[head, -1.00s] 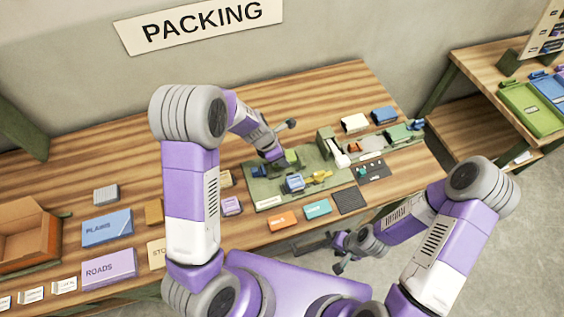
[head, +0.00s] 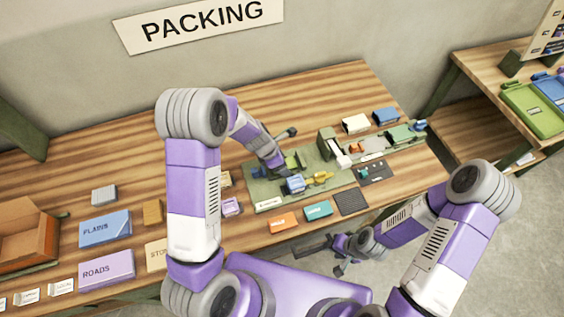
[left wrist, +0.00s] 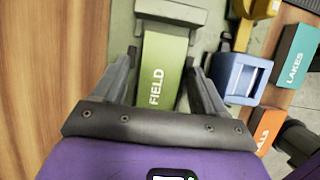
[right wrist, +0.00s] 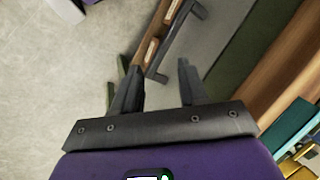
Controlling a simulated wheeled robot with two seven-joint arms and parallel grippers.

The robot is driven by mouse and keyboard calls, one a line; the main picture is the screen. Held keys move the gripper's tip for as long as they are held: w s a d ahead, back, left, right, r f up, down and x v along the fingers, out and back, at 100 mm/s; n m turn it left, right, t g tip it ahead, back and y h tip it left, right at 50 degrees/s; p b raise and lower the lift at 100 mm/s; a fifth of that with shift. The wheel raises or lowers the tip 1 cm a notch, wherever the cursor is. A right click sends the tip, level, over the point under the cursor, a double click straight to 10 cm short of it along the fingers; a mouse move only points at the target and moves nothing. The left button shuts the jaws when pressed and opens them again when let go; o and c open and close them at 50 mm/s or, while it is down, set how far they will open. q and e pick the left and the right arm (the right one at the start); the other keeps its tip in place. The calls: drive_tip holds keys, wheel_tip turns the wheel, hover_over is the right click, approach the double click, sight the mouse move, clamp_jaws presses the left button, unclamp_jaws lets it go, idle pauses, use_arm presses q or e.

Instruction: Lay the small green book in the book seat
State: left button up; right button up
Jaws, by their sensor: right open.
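The small green book, lettered FIELD (left wrist: 158,70), lies between the spread fingers of my left gripper (left wrist: 163,66) in the left wrist view. A gap shows on each side of it, so the gripper is open around it and not clamped. In the head view my left gripper (head: 274,163) is over the left part of the green board (head: 262,197), and the arm partly hides the area. I cannot tell which part of the board is the book seat. My right gripper (right wrist: 160,68) is open and empty; in the head view it (head: 340,256) is in front of the table.
A blue block (left wrist: 240,77) and a yellow piece stand just right of the left gripper. PLAINS (head: 105,229) and ROADS (head: 107,268) boxes lie left.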

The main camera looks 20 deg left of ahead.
use_arm(q)
drive_tip(key=shift+r, duration=0.2)
drive_tip(key=p+v, duration=0.3)
drive_tip(key=v, duration=0.9)
drive_tip(key=shift+f, duration=0.1)
